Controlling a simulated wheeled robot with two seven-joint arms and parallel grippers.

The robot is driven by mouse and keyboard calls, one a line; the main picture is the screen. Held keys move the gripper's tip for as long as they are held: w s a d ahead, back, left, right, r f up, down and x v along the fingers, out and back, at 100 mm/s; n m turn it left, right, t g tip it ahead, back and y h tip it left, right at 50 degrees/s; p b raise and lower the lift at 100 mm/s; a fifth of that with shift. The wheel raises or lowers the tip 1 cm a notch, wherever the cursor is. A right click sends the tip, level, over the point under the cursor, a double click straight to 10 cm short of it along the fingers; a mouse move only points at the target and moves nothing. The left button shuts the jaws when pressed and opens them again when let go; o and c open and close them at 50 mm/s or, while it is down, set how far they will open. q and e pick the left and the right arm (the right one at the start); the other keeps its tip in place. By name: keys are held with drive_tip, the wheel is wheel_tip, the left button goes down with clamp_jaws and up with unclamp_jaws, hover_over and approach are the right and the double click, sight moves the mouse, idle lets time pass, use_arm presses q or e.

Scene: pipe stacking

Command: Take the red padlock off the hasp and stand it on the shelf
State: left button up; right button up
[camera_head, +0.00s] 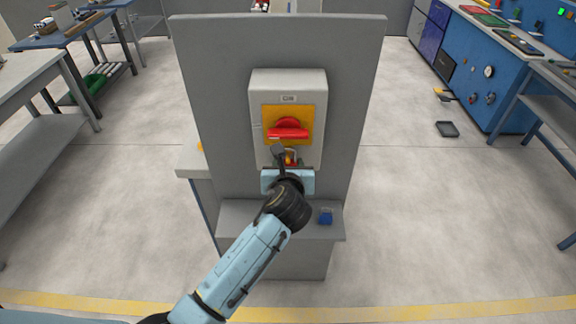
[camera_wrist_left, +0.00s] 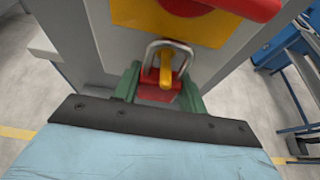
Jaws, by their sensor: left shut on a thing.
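The red padlock (camera_wrist_left: 157,92) sits between the green fingers of my left gripper (camera_wrist_left: 160,88), which is shut on its body. A grey metal loop (camera_wrist_left: 152,50) rises above the padlock around a yellow hasp piece (camera_wrist_left: 166,70). The loop and the hasp still overlap in the left wrist view; I cannot tell if they touch. In the head view my left gripper (camera_head: 289,164) is just below the red switch handle (camera_head: 289,130) and mostly hides the padlock. The grey shelf (camera_head: 240,218) is below, at the panel's foot. My right gripper is out of view.
A blue padlock (camera_head: 326,216) stands on the right part of the shelf. The grey switch box (camera_head: 287,82) with its yellow plate (camera_head: 319,118) is fixed to the upright panel (camera_head: 215,90). The shelf's left part is bare; my forearm crosses in front of its middle.

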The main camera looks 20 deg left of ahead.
use_arm(q)
drive_tip(key=s+d, duration=0.2)
drive_tip(key=s, duration=0.6)
drive_tip(key=s+d+b, duration=0.1)
drive_tip(key=s+d, duration=0.1)
drive_tip(key=s, duration=0.6)
drive_tip(key=shift+s+d, duration=0.25)
drive_tip(key=shift+d, duration=0.1)
drive_tip(key=shift+f+p, duration=0.2)
drive_tip(key=shift+p, duration=0.35)
drive_tip(key=s+d+p, duration=0.2)
drive_tip(key=s+p, duration=0.1)
drive_tip(key=s, duration=0.4)
drive_tip(key=shift+s, duration=0.15)
idle(0.4)
